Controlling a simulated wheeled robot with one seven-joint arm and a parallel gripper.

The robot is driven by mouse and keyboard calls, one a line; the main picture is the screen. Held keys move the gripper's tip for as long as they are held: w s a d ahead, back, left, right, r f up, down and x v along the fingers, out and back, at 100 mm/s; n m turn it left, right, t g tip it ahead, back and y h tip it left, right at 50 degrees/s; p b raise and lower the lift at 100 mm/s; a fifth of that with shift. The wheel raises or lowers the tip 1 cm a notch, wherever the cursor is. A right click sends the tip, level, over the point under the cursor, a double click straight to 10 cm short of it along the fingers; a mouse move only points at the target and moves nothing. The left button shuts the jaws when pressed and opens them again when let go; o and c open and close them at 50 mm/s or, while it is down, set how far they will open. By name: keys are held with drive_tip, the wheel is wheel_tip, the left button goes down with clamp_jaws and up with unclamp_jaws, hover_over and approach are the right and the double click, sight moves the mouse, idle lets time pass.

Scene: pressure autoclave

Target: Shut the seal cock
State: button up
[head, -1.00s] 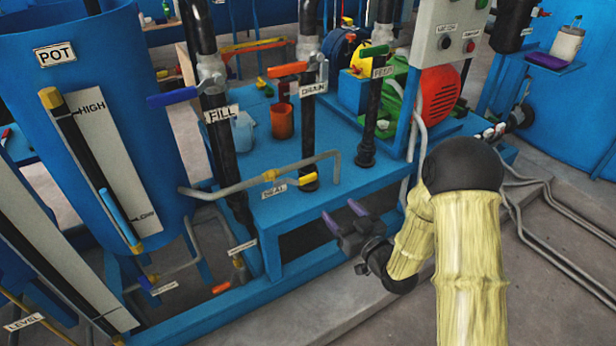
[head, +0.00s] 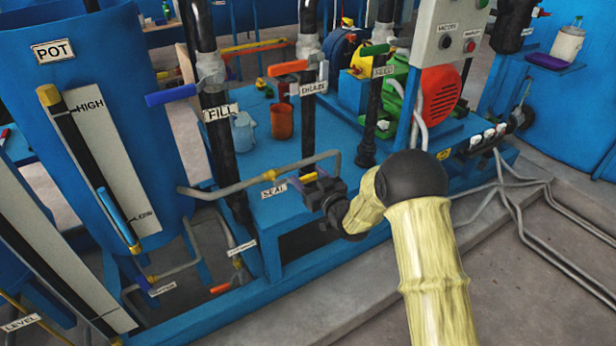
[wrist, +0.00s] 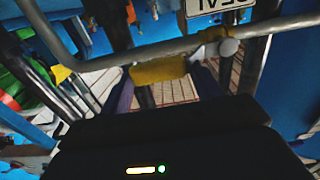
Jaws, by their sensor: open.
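The seal cock's yellow lever (head: 307,178) sits on the thin grey pipe by the SEAL label (head: 274,190), largely covered by my gripper. In the wrist view my gripper (wrist: 164,88) has one finger near each end of the lever. I cannot tell whether either finger touches it.
The grey pipe (head: 235,188) runs close in front of my fingers. The FILL pipe (head: 217,120) with a blue lever and the DRAIN pipe (head: 308,120) with an orange lever stand nearby. An orange cup (head: 282,121) is on the blue bench behind.

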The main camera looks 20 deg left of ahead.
drive_tip(key=shift+w+a, duration=0.35)
drive_tip(key=shift+c, duration=0.2)
drive_tip(key=c, duration=1.1)
